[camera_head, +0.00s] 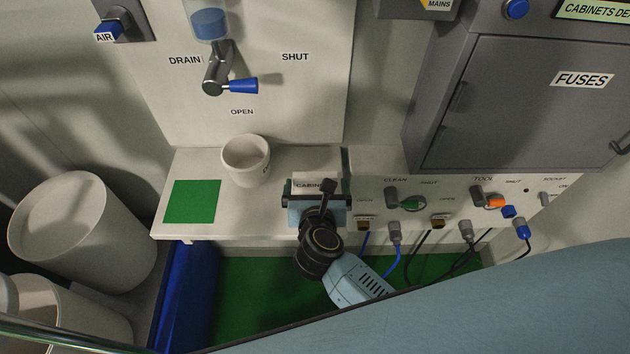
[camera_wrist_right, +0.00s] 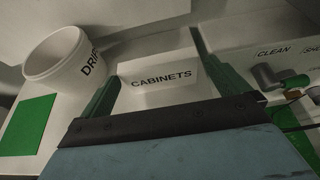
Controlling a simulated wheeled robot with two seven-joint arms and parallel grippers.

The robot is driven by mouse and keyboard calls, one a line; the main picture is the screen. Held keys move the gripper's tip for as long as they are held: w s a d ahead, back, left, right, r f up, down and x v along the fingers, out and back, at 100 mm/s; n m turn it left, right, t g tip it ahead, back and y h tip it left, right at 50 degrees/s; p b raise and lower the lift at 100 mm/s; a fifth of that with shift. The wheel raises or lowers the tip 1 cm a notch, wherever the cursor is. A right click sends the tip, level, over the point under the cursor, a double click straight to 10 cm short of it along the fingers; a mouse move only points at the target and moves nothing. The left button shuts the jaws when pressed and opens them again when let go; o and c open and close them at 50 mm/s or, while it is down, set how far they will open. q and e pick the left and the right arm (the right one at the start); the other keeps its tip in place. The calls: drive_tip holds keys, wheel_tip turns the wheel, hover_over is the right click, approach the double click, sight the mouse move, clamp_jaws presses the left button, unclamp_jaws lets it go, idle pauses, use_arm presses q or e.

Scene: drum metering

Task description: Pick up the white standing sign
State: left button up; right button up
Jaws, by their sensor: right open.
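The white standing sign (camera_head: 305,180), lettered CABINETS, stands on the pale shelf to the right of a white cup. In the right wrist view the sign (camera_wrist_right: 160,76) shows between my two green fingers, with a gap on each side. My right gripper (camera_head: 316,188) is open in front of the sign, and its body hides the sign's lower part in the head view. I cannot tell how far the fingers reach along the sign's sides. My left gripper is not in view.
A white cup lettered DRIP (camera_wrist_right: 55,55) and a green square (camera_head: 192,201) are to the left on the shelf (camera_head: 225,215). Valves (camera_head: 410,203) and cables are to the right. A drain tap (camera_head: 218,75) hangs above. A grey FUSES cabinet (camera_head: 530,110) is at upper right.

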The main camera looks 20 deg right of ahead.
sight(315, 181)
drive_tip(key=shift+x, duration=2.7)
drive_tip(key=shift+a+r, duration=0.1)
drive_tip(key=shift+r, duration=0.05)
drive_tip(key=shift+c, duration=0.3)
drive_tip(key=c, duration=0.7)
